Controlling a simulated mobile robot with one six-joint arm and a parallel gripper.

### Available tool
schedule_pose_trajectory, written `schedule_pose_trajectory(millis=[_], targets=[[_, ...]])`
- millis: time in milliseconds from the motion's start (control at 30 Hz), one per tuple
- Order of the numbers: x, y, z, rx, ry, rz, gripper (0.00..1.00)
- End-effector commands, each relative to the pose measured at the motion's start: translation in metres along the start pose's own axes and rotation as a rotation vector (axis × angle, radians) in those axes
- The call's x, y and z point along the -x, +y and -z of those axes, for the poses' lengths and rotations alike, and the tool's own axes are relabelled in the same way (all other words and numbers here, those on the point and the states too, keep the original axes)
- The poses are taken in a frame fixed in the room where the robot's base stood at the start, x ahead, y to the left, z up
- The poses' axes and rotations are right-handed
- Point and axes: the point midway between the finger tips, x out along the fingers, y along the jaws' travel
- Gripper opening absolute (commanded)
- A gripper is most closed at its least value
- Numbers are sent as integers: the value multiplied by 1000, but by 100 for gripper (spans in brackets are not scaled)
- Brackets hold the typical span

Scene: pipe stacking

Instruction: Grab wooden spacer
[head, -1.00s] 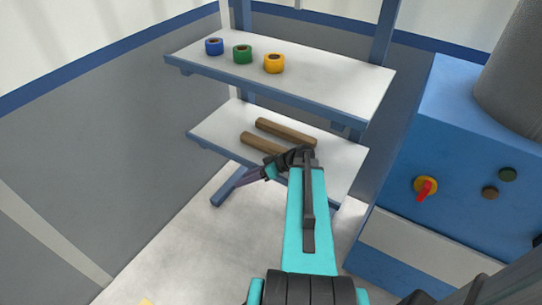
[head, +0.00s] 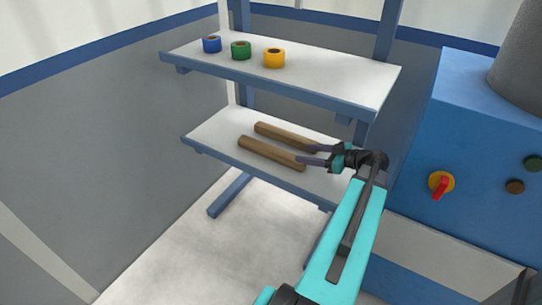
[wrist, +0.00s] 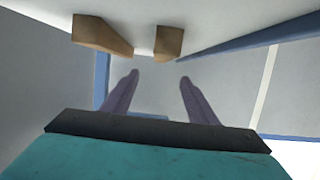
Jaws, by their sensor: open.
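Two brown wooden spacers lie side by side on the lower shelf, a back one (head: 285,135) and a front one (head: 268,151). My gripper (head: 303,155) is open at their right ends, its fingers pointing left along the shelf. In the head view one fingertip overlaps the front spacer's end and the other shows by the back spacer's end. In the wrist view the open fingers (wrist: 158,78) are empty; one spacer end (wrist: 168,43) shows ahead, within the gap's width, and the other (wrist: 100,35) lies left of it. Contact cannot be told.
The lower shelf (head: 210,133) is otherwise clear. The upper shelf (head: 330,72) above holds blue (head: 212,44), green (head: 241,50) and yellow (head: 274,58) tape rolls. A blue machine cabinet (head: 455,130) with a red knob stands right, close to my arm.

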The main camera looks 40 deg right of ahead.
Motion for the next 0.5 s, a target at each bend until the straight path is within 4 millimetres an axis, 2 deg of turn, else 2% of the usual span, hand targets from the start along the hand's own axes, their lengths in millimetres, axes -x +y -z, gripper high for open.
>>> schedule_pose_trajectory(millis=[333, 500], targets=[[-2, 0, 0, -1, 0, 1, 53], [-14, 0, 0, -1, -1, 3, 53]])
